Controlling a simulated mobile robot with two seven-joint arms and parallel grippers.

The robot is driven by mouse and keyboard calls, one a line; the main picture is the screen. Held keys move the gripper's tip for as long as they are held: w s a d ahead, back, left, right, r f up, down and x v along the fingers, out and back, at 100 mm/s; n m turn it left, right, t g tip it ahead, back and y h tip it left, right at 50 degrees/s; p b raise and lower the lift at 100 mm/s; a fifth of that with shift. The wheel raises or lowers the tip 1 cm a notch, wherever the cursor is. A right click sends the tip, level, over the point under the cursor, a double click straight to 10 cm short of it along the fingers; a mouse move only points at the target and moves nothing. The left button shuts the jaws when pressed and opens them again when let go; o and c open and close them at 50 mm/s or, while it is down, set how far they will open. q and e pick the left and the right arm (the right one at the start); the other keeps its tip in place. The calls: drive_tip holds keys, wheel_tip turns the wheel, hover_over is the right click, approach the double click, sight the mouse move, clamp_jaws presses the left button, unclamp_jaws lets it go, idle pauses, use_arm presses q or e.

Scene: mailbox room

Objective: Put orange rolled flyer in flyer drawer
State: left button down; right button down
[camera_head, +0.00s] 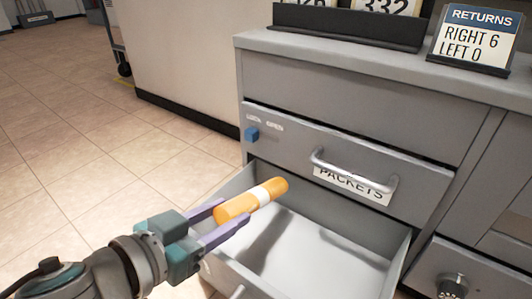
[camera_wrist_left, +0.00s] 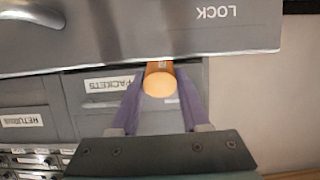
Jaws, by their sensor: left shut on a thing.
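The orange rolled flyer (camera_head: 234,207) has a pale band around its middle. My left gripper (camera_head: 219,215) is shut on its near end and holds it slightly tilted over the left part of an open drawer (camera_head: 312,262). The drawer looks empty inside, with a pale floor; its front label is not readable in the head view. In the left wrist view the flyer's round end (camera_wrist_left: 159,84) shows between the purple fingers of my left gripper (camera_wrist_left: 158,78). My right gripper is not in view.
Above the open drawer is a shut drawer front with a handle (camera_head: 352,172), a "PACKETS" label (camera_head: 352,186) and a blue slider (camera_head: 252,134). A "RETURNS" sign (camera_head: 474,38) stands on the cabinet top. A knob (camera_head: 451,286) is at lower right.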

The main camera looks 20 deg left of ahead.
use_arm(q)
drive_tip(key=shift+c, duration=1.5)
unclamp_jaws()
